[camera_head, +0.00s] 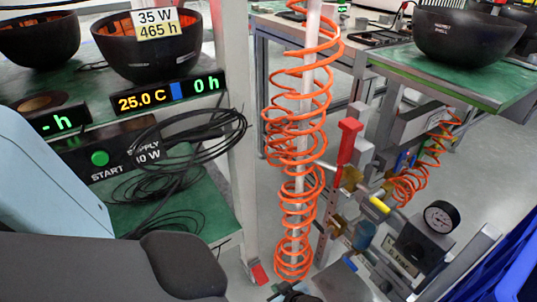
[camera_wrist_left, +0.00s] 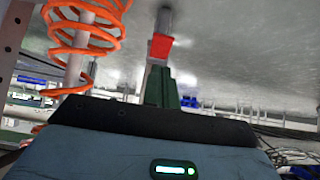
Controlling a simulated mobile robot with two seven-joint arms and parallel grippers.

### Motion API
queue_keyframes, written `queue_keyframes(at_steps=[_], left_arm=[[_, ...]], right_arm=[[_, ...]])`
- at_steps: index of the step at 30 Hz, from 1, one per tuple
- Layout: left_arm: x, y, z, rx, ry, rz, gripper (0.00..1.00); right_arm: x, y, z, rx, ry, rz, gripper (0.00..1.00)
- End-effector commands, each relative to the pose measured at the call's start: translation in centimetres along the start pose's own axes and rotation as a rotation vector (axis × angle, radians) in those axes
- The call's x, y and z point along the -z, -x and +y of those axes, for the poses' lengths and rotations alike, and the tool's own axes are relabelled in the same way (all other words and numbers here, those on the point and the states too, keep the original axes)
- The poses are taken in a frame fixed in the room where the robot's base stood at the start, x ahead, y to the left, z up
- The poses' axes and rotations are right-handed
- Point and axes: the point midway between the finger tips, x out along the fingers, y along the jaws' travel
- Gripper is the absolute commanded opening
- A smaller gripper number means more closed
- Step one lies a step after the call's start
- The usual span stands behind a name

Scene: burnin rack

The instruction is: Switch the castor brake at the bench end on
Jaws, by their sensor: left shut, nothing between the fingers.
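The castor brake at the bench end shows as a small red pedal (camera_head: 258,273) low at the foot of the white rack post in the head view. A red block, likely the same pedal, appears in the left wrist view (camera_wrist_left: 160,46), just beyond my fingers. My left gripper (camera_wrist_left: 168,72) shows there as dark green fingers, shut and empty. I cannot tell whether they touch the pedal. In the head view my dark arm covers the lower left, and the fingertips cannot be made out clearly. My right gripper is not in view.
An orange coiled hose (camera_head: 295,150) hangs close right of the post. A red-handled valve (camera_head: 349,140) and pressure gauge (camera_head: 440,217) stand further right. Black cables (camera_head: 165,185) lie on the green shelf at left. A blue crate (camera_head: 505,270) fills the lower right corner.

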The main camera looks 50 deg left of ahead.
Motion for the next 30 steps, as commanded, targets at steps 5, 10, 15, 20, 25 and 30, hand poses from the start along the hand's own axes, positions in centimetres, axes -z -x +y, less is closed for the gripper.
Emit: queue_keyframes(at_steps=[5, 10, 15, 20, 25, 30], left_arm=[[-0.6, 2.9, 0.0, 0.0, 0.001, -0.001, 0.0], [-0.9, 4.1, 0.0, 0.001, 0.001, 0.0, 0.0], [-1.0, 4.3, 0.0, 0.001, 0.0, 0.002, 0.0], [-1.0, 4.3, 0.0, 0.001, 0.0, 0.002, 0.0], [-1.0, 4.3, 0.0, 0.001, 0.0, 0.002, 0.0], [-1.0, 4.3, 0.0, 0.001, 0.0, 0.002, 0.0]], right_arm=[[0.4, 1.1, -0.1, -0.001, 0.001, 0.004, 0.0], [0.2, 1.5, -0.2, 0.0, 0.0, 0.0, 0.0], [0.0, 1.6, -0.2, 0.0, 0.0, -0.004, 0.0], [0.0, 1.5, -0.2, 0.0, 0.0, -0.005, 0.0], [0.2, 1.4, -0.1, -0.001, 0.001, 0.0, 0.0], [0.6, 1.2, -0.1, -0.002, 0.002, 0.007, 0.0]])
